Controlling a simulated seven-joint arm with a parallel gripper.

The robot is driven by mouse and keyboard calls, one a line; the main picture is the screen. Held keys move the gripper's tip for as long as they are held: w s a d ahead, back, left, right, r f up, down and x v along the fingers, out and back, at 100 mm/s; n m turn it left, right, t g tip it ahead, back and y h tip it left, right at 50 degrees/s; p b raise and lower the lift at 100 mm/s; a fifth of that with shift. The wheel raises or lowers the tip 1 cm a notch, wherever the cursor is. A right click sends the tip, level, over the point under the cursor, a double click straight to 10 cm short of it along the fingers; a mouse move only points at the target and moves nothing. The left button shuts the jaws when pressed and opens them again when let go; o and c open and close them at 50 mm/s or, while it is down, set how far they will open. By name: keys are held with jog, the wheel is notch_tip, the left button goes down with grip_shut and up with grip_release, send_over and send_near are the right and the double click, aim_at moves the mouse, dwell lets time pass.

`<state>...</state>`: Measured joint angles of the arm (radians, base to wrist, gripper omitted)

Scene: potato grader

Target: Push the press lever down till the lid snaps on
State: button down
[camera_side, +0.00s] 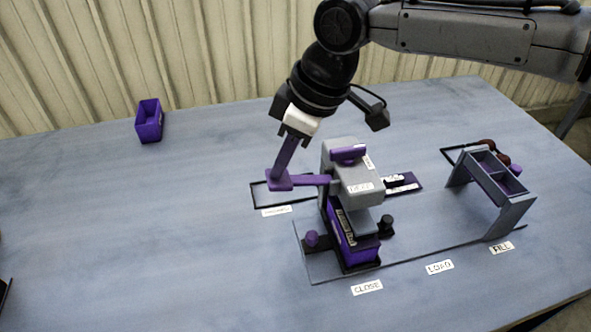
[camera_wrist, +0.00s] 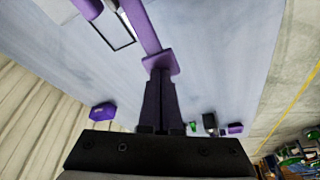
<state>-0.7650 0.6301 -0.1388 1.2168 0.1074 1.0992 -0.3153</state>
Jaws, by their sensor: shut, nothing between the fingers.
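The press (camera_side: 362,184) is a grey block standing on the table, with a purple bar on its top. Its purple press lever (camera_side: 312,180) sticks out to the left, about level, and ends in a flat pad. My gripper (camera_side: 281,172) is shut and empty, its fingertips at the pad from above, seemingly touching it. The wrist view shows the closed fingers (camera_wrist: 160,78) against the lever pad (camera_wrist: 161,62). A purple box (camera_side: 363,252) with a dark label sits under the press head. I cannot make out the lid beneath the head.
A purple bin (camera_side: 149,121) stands at the back left. A black outlined area (camera_side: 262,196) lies beside the press.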

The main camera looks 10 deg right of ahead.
jog(key=shift+s+x, duration=0.15)
jog(key=shift+x, duration=0.6)
jog(key=shift+s+x, duration=0.1)
jog(key=shift+x, duration=0.7)
dwell(0.5)
jog(key=shift+d, duration=0.2)
dwell(0.4)
notch_tip(320, 180, up, 10)
dwell(1.3)
dwell(0.4)
